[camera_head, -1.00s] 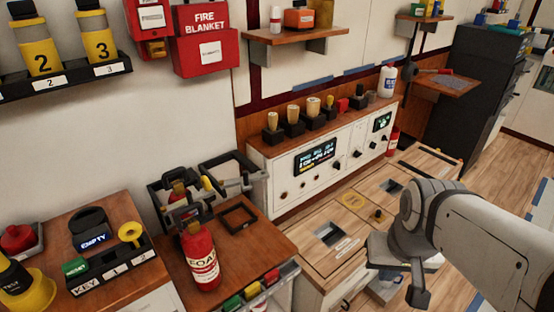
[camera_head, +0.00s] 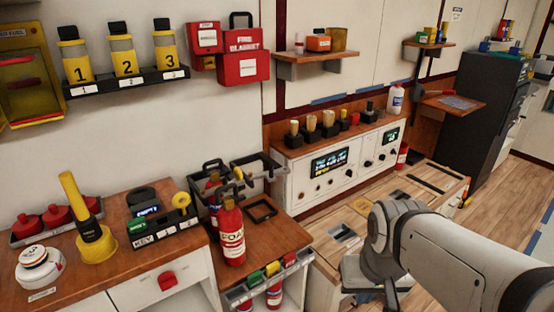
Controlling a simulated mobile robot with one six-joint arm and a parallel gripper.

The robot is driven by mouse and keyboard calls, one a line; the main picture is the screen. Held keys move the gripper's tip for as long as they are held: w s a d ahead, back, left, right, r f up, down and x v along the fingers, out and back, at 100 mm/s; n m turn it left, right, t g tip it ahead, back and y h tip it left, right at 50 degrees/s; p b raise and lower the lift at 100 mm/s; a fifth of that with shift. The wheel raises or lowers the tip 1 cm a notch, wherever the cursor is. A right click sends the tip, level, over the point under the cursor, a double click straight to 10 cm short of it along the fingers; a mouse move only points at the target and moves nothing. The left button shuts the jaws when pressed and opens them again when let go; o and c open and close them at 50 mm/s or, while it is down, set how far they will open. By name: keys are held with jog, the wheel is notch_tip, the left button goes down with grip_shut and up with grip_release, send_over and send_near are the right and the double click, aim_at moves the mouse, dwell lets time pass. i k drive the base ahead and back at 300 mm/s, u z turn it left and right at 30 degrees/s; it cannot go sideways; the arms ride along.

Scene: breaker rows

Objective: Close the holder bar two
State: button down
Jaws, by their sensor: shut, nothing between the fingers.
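The holder is a pair of black frames on the wall above the wooden cabinet top, left of centre. Its left frame (camera_head: 213,166) is around a red extinguisher (camera_head: 213,184), partly hidden. Its right frame (camera_head: 258,161) looks empty, with a grey-black bar (camera_head: 250,184) sticking out in front. Which bar is number two I cannot read. A red foam extinguisher (camera_head: 231,235) stands upright on the cabinet in front of the holder. My gripper (camera_head: 390,297) is at the lower right, partly cut off by the bottom edge. It is shut and empty, well apart from the holder.
A black square frame (camera_head: 261,209) lies on the cabinet top beside the foam extinguisher. A white control console (camera_head: 320,192) stands right of the holder. A yellow funnel-like tool (camera_head: 97,247) and a key rack (camera_head: 166,236) are on the left counter. Wooden floor (camera_head: 520,185) is clear at right.

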aim_at(270, 174)
jog(key=i, duration=1)
jog(key=u, duration=0.05)
